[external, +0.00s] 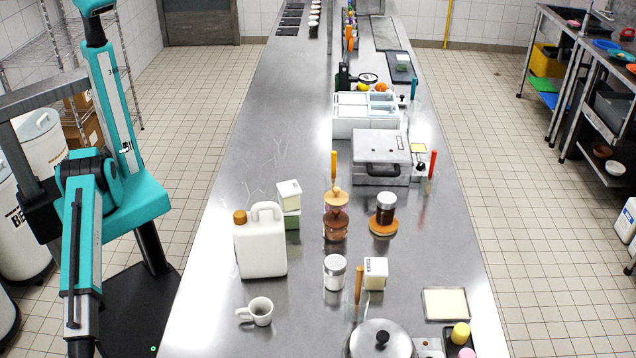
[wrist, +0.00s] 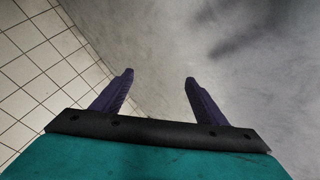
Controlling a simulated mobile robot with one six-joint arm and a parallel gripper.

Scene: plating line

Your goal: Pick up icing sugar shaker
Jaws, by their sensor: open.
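The likely icing sugar shaker (external: 335,274) is a short white cylinder with a silver lid. It stands upright on the steel counter, right of a white mug (external: 261,312) and a white jug (external: 261,250). My gripper (wrist: 159,78) is open and empty in the wrist view. Its two dark purple fingers are apart over the blurred grey counter surface and its edge. The shaker does not show in the wrist view. In the external view my arm hangs at the left, beside the counter, well away from the shaker; the fingers are not visible there.
A small white carton (external: 375,273) stands close right of the shaker. A lidded pot (external: 381,340) is at the front. Stacked jars (external: 336,224) and a dark jar (external: 386,208) stand behind. Bare counter lies left of the jug.

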